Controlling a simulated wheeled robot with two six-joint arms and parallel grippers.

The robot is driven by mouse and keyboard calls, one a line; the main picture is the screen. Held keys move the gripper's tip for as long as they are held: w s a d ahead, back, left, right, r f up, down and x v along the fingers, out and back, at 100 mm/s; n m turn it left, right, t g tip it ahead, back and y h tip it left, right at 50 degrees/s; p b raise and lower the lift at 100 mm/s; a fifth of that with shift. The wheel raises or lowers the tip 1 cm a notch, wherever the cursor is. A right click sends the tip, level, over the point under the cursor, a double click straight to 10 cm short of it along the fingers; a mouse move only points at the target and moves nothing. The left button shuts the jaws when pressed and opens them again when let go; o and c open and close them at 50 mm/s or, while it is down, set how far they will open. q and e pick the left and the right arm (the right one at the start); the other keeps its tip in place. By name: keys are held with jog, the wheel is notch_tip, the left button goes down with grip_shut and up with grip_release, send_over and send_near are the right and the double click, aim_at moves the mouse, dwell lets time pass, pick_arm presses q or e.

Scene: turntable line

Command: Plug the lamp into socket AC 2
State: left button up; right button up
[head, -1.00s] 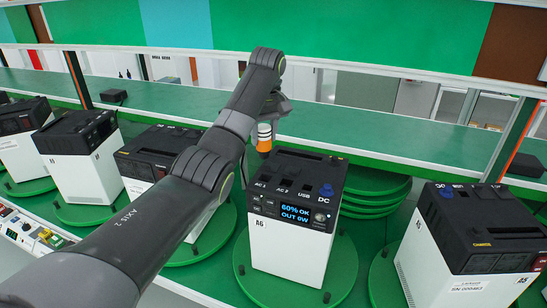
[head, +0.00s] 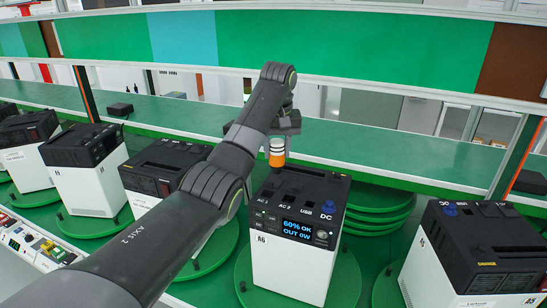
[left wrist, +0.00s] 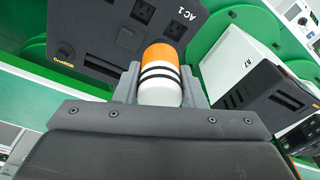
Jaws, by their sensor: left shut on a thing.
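My left gripper (head: 280,143) is shut on the lamp (head: 277,157), a short cylinder with orange and white bands. The left wrist view shows the lamp (left wrist: 160,80) between the fingers (left wrist: 158,88), orange at its far end, with black stripes. The lamp is over the back part of the black top of power station A6 (head: 290,262); whether it touches the top I cannot tell. The AC 2 label (head: 287,208) is on the station's top, between AC 1 and USB, with a dark socket behind it. The station also shows in the left wrist view (left wrist: 95,25). My right gripper is out of view.
Station A6 stands on a green turntable (head: 345,282). Similar stations flank it, one at the right (head: 470,240) and several at the left (head: 85,160). A green shelf (head: 350,145) runs behind. In the left wrist view station A7 (left wrist: 245,75) is beside the lamp.

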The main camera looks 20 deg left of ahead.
pick_arm(q)
jog(key=d+f+m, duration=0.4)
jog(key=f, duration=0.3)
jog(key=shift+s+m+h, duration=0.3)
jog(key=shift+s+m, duration=0.05)
jog(key=shift+m, duration=0.05)
dwell(0.4)
jog(key=shift+a+f, duration=0.1)
jog(key=shift+a, duration=0.05)
dwell(0.5)
jog(key=shift+f, duration=1.35)
dwell(0.5)
jog(key=o, duration=1.2)
